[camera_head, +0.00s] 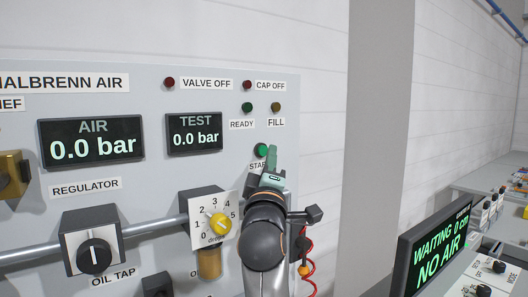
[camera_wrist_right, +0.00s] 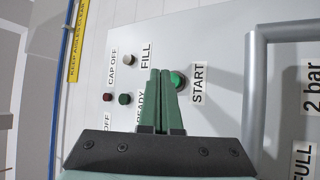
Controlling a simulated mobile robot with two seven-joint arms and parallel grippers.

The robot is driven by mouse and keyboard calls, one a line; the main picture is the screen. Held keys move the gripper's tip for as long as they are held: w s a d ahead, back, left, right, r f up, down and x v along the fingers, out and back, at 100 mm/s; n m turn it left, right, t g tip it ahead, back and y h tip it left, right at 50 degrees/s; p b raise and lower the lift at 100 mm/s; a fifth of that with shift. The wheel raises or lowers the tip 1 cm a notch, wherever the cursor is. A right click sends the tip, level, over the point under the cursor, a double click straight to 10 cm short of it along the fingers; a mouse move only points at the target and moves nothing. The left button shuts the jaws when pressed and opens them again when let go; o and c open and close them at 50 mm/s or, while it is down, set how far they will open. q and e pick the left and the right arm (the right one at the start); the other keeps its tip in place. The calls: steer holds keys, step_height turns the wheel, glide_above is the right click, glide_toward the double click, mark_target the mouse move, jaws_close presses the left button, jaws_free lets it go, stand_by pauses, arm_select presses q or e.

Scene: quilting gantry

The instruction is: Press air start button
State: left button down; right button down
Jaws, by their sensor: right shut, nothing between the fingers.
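The green start button (camera_head: 261,150) is on the grey panel above a label partly hidden by my right gripper, of which "STA" shows. In the right wrist view the same button (camera_wrist_right: 179,80) is beside the label reading START. My right gripper (camera_head: 272,152) is shut and empty, with its green fingers pointing at the panel. In the right wrist view its fingertips (camera_wrist_right: 160,72) are right beside the button and overlap its edge. I cannot tell whether they touch it. My left gripper is not in view.
The AIR display (camera_head: 92,142) and the TEST display (camera_head: 194,134) both read 0.0 bar. A dial (camera_head: 218,223), a black knob (camera_head: 94,256) and a pipe (camera_head: 152,228) stick out of the panel. A screen (camera_head: 436,246) at lower right reads "WAITING 0 cm NO AIR".

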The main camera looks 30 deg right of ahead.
steer(key=shift+w, duration=0.45)
steer(key=shift+w+b, duration=0.45)
stand_by(0.7)
steer(key=shift+s, duration=0.9)
